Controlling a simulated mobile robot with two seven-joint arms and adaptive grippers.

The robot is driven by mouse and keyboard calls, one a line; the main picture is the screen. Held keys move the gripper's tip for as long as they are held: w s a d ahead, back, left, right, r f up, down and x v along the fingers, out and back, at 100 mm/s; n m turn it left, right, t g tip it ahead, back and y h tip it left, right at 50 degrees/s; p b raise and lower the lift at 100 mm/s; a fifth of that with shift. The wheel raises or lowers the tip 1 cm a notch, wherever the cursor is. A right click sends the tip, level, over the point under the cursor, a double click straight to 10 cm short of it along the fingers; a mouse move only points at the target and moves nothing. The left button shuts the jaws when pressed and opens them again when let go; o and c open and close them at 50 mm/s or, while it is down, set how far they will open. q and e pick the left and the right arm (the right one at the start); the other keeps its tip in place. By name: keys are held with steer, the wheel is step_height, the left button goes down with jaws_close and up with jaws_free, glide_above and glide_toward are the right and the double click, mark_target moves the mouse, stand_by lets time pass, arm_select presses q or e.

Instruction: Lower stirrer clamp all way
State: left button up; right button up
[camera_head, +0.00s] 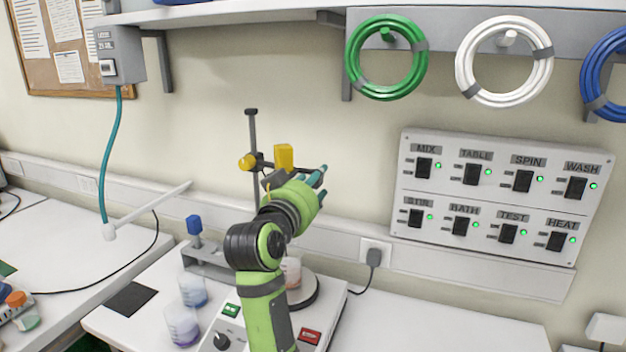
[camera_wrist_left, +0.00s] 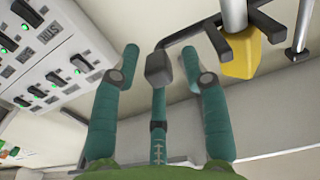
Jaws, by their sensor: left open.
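The stirrer stand in the head view has an upright dark pole (camera_head: 253,135) behind my arm. Its dark clamp carries a yellow knob (camera_head: 246,162) on the left and a yellow block (camera_head: 284,156) on the right. My left gripper (camera_head: 321,181) is at clamp height, just right of the yellow block, and hides part of the clamp. In the left wrist view its teal fingers (camera_wrist_left: 160,54) are spread open. A dark block (camera_wrist_left: 158,69) on a bent bar shows between them; contact cannot be told. The yellow block (camera_wrist_left: 240,57) is right of the fingers. My right gripper is not in view.
A hotplate (camera_head: 222,340) with a round plate stands below, partly behind my arm. Beakers (camera_head: 183,325) and a grey rack (camera_head: 205,262) are to its left. A switch panel (camera_head: 497,195) is on the wall at right.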

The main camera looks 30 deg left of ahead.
arm_select(q)
jaws_close()
steer(key=shift+f, duration=0.2)
step_height(320, 180, down, 14)
steer(key=b, duration=0.8)
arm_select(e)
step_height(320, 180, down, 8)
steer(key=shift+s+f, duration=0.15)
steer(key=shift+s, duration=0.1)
arm_select(q)
jaws_free()
steer(key=shift+a, duration=0.1)
